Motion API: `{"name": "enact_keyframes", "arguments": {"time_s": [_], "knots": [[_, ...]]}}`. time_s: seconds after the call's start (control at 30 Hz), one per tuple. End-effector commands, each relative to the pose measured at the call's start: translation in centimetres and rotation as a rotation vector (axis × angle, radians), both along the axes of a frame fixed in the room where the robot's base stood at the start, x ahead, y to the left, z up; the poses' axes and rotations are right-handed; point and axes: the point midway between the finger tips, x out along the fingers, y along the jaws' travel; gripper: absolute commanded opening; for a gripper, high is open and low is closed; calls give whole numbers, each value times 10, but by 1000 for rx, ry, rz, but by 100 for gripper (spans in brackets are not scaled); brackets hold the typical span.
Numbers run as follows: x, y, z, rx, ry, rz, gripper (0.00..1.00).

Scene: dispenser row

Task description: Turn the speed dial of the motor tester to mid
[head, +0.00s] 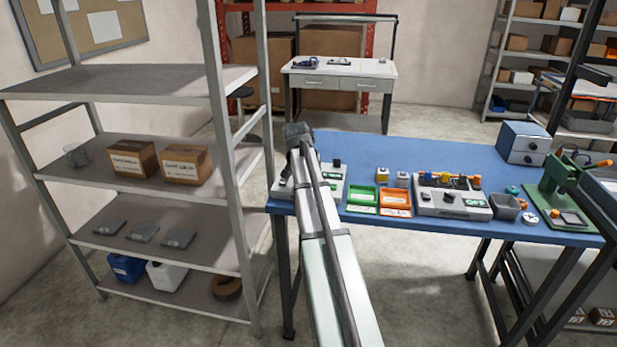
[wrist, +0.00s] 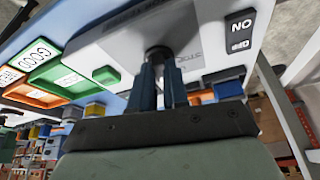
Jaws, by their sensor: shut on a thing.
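The motor tester (head: 330,186) is a light grey box at the left end of the blue table, partly hidden behind my arm in the head view. In the wrist view its pale panel (wrist: 112,45) fills the upper middle, with a green button, a black switch and printed lettering. The dark round speed dial (wrist: 158,51) stands out from the panel. My gripper (wrist: 160,70) is shut on the dial, with blue-grey fingers on either side. The dial's pointer and setting cannot be made out. In the head view the fingers are hidden.
A green tray (head: 362,211) and an orange tray (head: 396,213) sit right of the tester. A grey box with coloured parts (head: 450,208) stands farther right. A metal shelf (head: 140,245) rises close on the left. The table's back middle is clear.

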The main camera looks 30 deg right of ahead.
Motion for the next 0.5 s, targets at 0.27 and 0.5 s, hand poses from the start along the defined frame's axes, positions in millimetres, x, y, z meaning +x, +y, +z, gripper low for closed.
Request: {"name": "enact_keyframes", "arguments": {"time_s": [0.27,0.5], "knots": [[2,0,0,0,0,-96,0],[1,1,0,1,0,-121,0]]}}
